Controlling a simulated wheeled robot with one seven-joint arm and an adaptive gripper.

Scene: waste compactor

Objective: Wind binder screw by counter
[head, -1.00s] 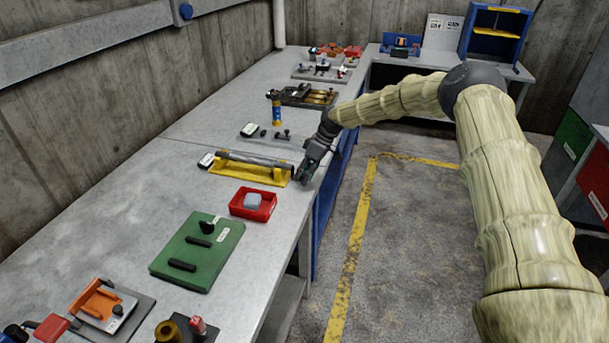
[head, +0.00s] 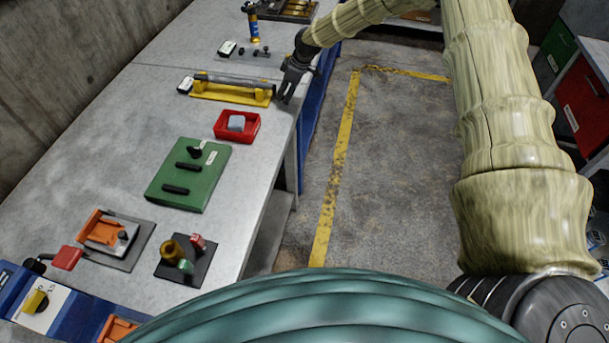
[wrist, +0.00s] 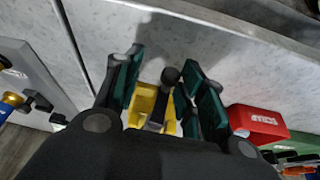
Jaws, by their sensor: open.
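A grey rod, likely the binder screw (head: 235,80), lies along a yellow stand (head: 215,92) near the bench's right edge. A small black-and-white block, likely the counter (head: 185,84), sits at the stand's left end; its reading is too small to tell. My gripper (head: 285,97) is at the stand's right end, fingers pointing down. In the wrist view my gripper (wrist: 163,65) is open, its green-padded fingers on either side of a black knob (wrist: 170,75) with a dark stem. The yellow stand (wrist: 145,104) shows behind it. Contact with the knob cannot be told.
A red tray (head: 222,134) with a grey block stands just in front of the stand, and a green board (head: 207,187) lies nearer. A blue-and-yellow upright tool (head: 254,30) stands farther back. The floor right of the bench is clear.

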